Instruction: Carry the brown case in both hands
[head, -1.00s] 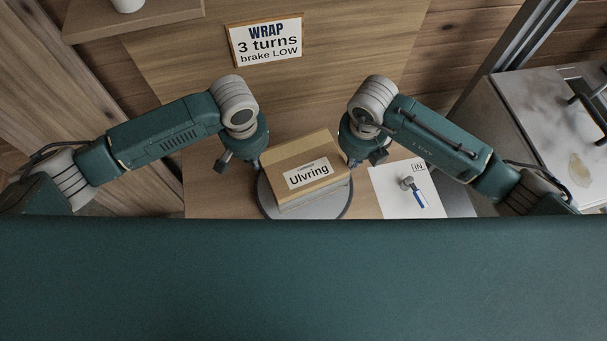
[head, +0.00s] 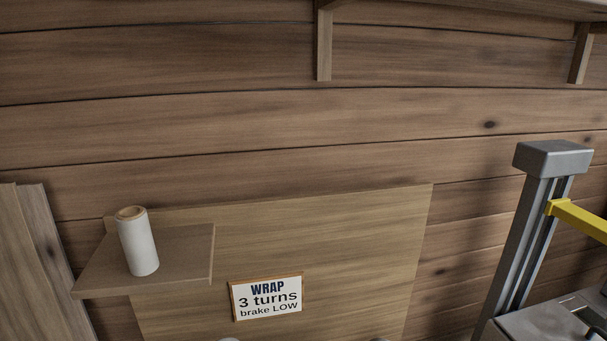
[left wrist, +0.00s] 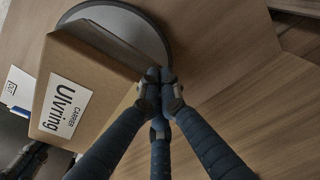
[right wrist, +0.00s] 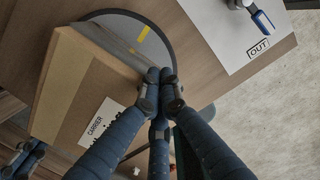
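The brown case with a white "Ulvring" label shows in the left wrist view (left wrist: 105,75) and the right wrist view (right wrist: 75,85). Its lower part looks greyish and film-like. It is over a round grey turntable (left wrist: 150,35); I cannot tell whether it rests on it. My left gripper (left wrist: 160,88) has its fingertips together at one side of the case. My right gripper (right wrist: 160,88) likewise has its fingertips together at the opposite side. Neither has anything between its fingers; contact with the case is unclear. The head view shows neither case nor grippers.
An "OUT" sheet (right wrist: 233,38) with a blue-handled tool (right wrist: 262,18) lies beside the turntable. In the head view, a wall shelf (head: 185,262) holds a white roll (head: 138,245), near a "WRAP 3 turns brake LOW" sign (head: 267,298). A grey post (head: 527,240) with a yellow arm stands right.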

